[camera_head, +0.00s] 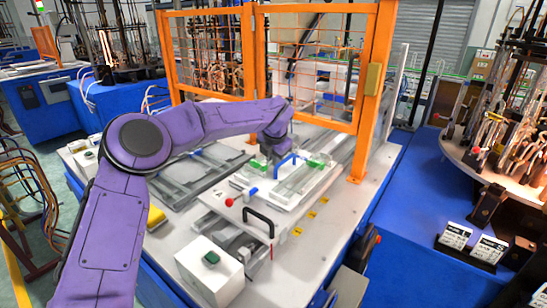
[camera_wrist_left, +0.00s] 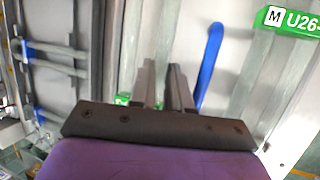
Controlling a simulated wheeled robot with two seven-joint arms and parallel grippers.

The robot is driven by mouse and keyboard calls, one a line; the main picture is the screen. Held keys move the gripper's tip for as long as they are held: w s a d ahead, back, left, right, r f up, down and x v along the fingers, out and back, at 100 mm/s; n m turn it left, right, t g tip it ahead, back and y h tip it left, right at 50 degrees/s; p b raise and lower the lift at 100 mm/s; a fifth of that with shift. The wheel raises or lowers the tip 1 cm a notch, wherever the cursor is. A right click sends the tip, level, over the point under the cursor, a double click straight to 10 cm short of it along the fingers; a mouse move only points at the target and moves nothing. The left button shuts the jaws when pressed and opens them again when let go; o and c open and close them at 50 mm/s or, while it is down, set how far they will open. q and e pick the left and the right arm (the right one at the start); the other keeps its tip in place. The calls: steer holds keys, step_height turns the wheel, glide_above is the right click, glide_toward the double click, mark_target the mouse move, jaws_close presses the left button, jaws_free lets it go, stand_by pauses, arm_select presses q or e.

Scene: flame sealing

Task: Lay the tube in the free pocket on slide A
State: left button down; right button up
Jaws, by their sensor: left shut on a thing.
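A blue curved handle (camera_wrist_left: 210,65) stands just right of the fingers, and a green label (camera_wrist_left: 290,20) marked M U26 lies further right. I cannot read which slide is A, and no free pocket is clear. My right gripper is out of view.
A grey frame (camera_head: 205,178) lies left of the slide. The orange mesh guard (camera_head: 312,75) stands behind and right. A black handle (camera_head: 258,220), a red knob (camera_head: 229,202) and a white box (camera_head: 209,272) with a green button are in front.

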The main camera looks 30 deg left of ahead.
arm_select(q)
steer(key=shift+w+f, duration=0.1)
steer(key=shift+f, duration=0.15)
steer(key=c, duration=1)
jaws_free()
steer(key=shift+s+d+r, duration=0.1)
steer(key=shift+s+r, duration=0.1)
steer(key=shift+r, duration=0.05)
steer(key=b+v, duration=0.2)
steer(key=v, duration=0.8)
steer(key=shift+r, duration=0.1)
